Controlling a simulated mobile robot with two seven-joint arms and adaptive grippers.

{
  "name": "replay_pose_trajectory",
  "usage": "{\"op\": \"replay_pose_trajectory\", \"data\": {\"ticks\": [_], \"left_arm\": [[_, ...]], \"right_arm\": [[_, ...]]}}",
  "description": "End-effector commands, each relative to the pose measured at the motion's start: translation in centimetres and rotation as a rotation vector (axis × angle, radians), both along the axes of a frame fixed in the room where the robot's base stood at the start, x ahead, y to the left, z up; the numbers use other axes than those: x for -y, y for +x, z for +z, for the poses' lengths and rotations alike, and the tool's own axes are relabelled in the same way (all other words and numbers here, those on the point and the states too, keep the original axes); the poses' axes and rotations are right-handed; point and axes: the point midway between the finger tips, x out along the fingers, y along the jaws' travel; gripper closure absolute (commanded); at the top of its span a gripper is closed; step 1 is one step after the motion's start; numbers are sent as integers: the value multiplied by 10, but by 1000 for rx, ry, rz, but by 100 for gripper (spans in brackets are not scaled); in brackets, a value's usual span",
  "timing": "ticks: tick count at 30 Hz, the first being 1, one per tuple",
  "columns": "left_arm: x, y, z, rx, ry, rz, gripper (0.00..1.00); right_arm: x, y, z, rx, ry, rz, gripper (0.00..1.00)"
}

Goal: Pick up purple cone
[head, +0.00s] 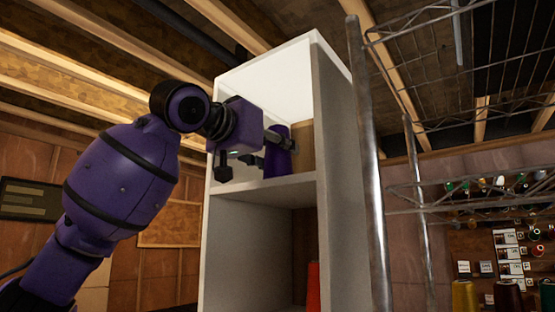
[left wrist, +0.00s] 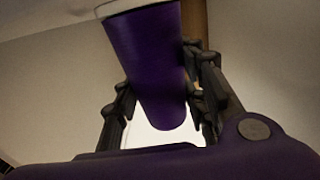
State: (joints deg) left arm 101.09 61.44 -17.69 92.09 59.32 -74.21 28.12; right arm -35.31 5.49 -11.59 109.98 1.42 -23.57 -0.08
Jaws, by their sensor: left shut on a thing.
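The purple cone (head: 277,152) is in the upper compartment of a tall white shelf unit (head: 335,150). It also fills the middle of the left wrist view (left wrist: 148,60), between the two dark fingers. My left gripper (head: 284,140) reaches into the compartment from the left and is shut on the cone. In the left wrist view my left gripper (left wrist: 160,100) has a finger on each side of it. The head view does not clearly show whether the cone's base touches the shelf board. My right gripper is not in view.
A red cone (head: 313,288) stands in the compartment below. A metal wire rack (head: 380,200) stands right beside the shelf unit. Several thread cones (head: 508,297) sit at the far right. Ceiling beams run overhead.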

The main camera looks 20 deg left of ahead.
Motion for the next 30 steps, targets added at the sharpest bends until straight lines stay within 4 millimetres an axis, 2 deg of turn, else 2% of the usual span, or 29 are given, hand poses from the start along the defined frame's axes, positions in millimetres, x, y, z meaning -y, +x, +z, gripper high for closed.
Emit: {"op": "replay_pose_trajectory", "data": {"ticks": [7, 11, 14, 21, 24, 30], "left_arm": [[0, 1, 0, -2, 0, -1, 91], [1, 1, 7, -1, -2, -2, 91], [1, 0, 20, 0, -2, -3, 91], [2, -1, 70, 1, -3, -4, 91], [1, -1, 84, -1, -2, -2, 91], [0, 0, 99, -1, -1, -1, 91]], "right_arm": [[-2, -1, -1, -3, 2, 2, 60], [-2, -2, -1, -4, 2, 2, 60], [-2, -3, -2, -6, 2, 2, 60], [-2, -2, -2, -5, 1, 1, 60], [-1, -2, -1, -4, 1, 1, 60], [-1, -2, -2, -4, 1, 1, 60]]}}
